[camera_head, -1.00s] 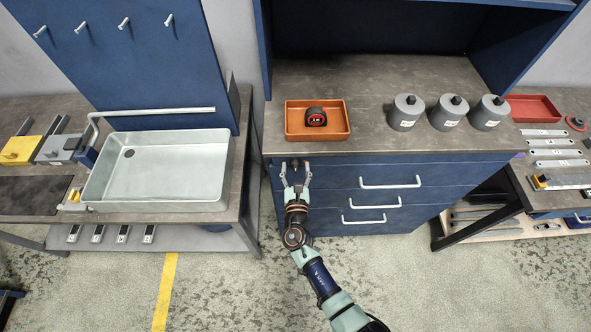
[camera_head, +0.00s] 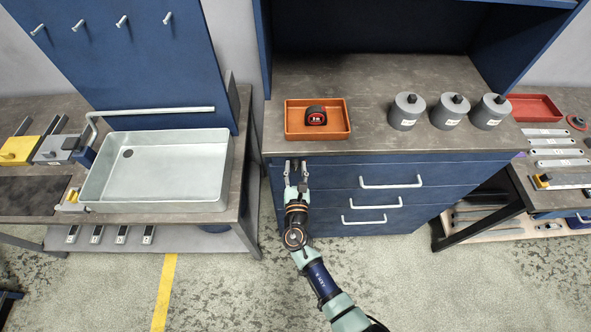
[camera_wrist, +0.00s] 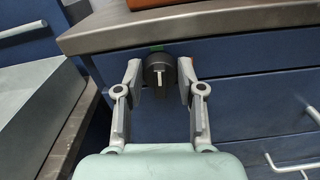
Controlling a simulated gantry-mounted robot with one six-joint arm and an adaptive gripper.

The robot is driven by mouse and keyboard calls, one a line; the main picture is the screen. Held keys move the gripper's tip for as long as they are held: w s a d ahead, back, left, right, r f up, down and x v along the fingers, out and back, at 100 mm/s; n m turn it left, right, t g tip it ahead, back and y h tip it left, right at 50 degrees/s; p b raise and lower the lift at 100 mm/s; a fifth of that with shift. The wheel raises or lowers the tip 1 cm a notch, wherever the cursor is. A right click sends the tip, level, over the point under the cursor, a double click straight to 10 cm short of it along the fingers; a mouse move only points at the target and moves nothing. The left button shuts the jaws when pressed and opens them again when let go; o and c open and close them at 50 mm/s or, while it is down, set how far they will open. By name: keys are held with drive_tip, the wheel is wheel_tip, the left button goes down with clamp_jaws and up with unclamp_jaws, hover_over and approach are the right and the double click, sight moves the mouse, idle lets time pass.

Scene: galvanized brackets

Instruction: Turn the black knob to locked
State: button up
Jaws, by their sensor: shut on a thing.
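The black knob (camera_wrist: 159,70) sits on the blue front just under the worktop edge. Its pale pointer line stands about upright in the wrist view. A bit of green shows behind the knob at its top, and a bit of red shows to its right, partly covered by a finger. My gripper (camera_wrist: 160,82) is shut on the knob, with one finger on each side. In the head view my gripper (camera_head: 296,165) is at the upper left of the drawer front, and the knob is hard to make out between the fingers.
Drawers with bar handles (camera_head: 391,182) lie to the right of my gripper. Above, on the worktop, stand an orange tray (camera_head: 341,136) with a tape measure (camera_head: 316,117) and grey canisters (camera_head: 407,113). A metal sink (camera_head: 225,165) is at the left.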

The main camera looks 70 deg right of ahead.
drive_tip(key=m+b, duration=0.3)
drive_tip(key=m, duration=0.1)
drive_tip(key=shift+f, duration=0.25)
drive_tip(key=m+b, duration=0.3)
drive_tip(key=m, duration=0.1)
drive_tip(key=shift+s+m, duration=0.1)
drive_tip(key=shift+m, duration=0.3)
drive_tip(key=m+b, duration=0.3)
drive_tip(key=m, duration=0.1)
drive_tip(key=shift+f+b, duration=0.1)
drive_tip(key=shift+b, duration=0.25)
drive_tip(key=shift+m+b, duration=1.05)
drive_tip(key=shift+m, duration=0.75)
drive_tip(key=o, duration=1.1)
drive_tip(key=shift+o, duration=0.2)
drive_tip(key=shift+s, duration=0.1)
